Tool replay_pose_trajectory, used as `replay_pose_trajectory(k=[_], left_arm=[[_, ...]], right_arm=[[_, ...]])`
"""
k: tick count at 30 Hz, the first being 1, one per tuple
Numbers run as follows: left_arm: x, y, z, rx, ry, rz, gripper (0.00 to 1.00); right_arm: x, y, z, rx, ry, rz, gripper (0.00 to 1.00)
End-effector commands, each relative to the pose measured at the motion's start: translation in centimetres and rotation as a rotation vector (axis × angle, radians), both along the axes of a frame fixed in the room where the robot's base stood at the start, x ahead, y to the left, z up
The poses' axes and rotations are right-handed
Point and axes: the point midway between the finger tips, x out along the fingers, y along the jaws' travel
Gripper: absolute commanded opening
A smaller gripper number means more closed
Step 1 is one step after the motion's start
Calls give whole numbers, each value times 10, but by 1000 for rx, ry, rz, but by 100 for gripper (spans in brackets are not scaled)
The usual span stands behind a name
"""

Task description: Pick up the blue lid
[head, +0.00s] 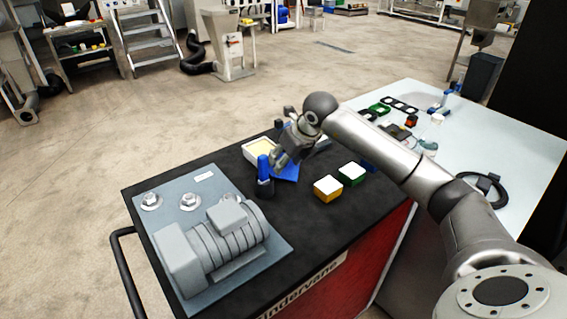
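A flat blue piece that looks like the blue lid (290,175) is on the black cart top. It lies beside a pale open box (251,155) with yellowish contents. My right gripper (279,165) comes in from the right and points down over the blue lid, hiding part of it. I cannot tell whether the fingers touch the lid or how far apart they are. A blue upright cylinder (264,168) in a dark holder stands just left of the gripper. My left gripper is not in view.
A yellow box (327,189) and a green box (352,174), both with white tops, stand right of the lid. A grey motor on a plate (222,240) fills the cart's left. A pale table (455,150) with small parts adjoins at right.

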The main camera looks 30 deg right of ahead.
Motion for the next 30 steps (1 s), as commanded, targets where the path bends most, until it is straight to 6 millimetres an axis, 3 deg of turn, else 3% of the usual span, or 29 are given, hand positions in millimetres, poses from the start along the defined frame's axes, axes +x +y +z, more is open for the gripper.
replay_pose_trajectory(k=[4,15,25,30], left_arm=[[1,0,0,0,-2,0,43],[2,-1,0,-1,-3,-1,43],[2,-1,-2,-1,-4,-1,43],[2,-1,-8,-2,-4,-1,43]], right_arm=[[0,0,0,0,1,0,46],[0,0,0,0,1,0,0],[0,0,2,0,1,0,0],[0,0,15,1,-3,-1,0]])
